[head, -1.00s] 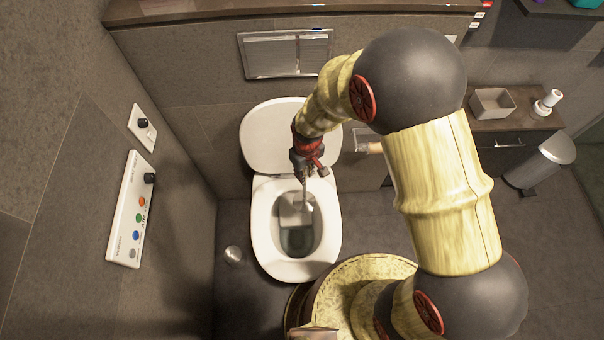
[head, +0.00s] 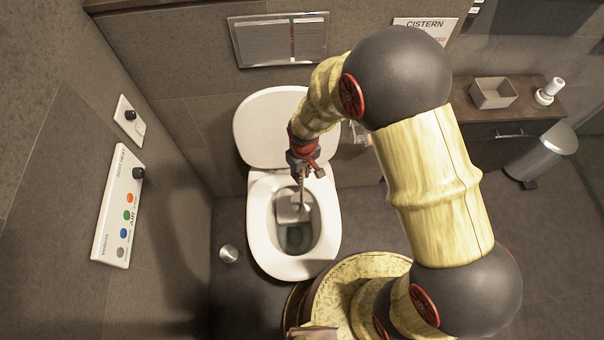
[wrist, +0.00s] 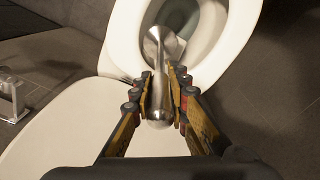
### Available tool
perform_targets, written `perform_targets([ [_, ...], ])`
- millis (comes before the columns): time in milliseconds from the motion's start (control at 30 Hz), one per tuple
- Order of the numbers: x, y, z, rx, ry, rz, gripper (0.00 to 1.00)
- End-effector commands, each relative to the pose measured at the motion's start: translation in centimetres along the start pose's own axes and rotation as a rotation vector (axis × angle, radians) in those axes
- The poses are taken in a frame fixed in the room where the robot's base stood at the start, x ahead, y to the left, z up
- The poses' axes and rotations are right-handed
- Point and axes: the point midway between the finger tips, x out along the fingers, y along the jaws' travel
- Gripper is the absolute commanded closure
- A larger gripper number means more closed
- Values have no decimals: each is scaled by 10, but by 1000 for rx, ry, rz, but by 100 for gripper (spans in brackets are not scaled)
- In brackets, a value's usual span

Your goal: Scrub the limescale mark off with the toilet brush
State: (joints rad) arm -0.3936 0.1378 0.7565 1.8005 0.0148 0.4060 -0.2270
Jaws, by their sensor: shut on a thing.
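My gripper (head: 303,167) is over the rear of the toilet bowl and is shut on the toilet brush. In the wrist view my gripper's fingers (wrist: 160,94) clasp the brush's metal handle (wrist: 157,70), whose rounded end is nearest the camera. The brush (head: 302,196) points down into the bowl; its head is hard to make out. The toilet (head: 258,225) has its white seat showing and its lid (head: 262,130) raised against the back wall. I cannot make out the limescale mark; a pale patch inside the bowl (wrist: 172,45) lies around the brush's lower end.
A button panel (head: 119,208) is on the left wall. A small metal cylinder (head: 228,253) stands on the floor left of the toilet. A shelf with a box (head: 493,93) and a bin (head: 541,152) stand further right.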

Motion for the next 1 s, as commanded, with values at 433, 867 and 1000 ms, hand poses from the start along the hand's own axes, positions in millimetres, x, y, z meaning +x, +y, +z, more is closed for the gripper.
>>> perform_targets([
  [433, 0, 0, 0, 0, 0, 0, 100],
  [867, 6, 0, 0, 0, 0, 0, 100],
  [1000, 8, 0, 0, 0, 0, 0, 100],
])
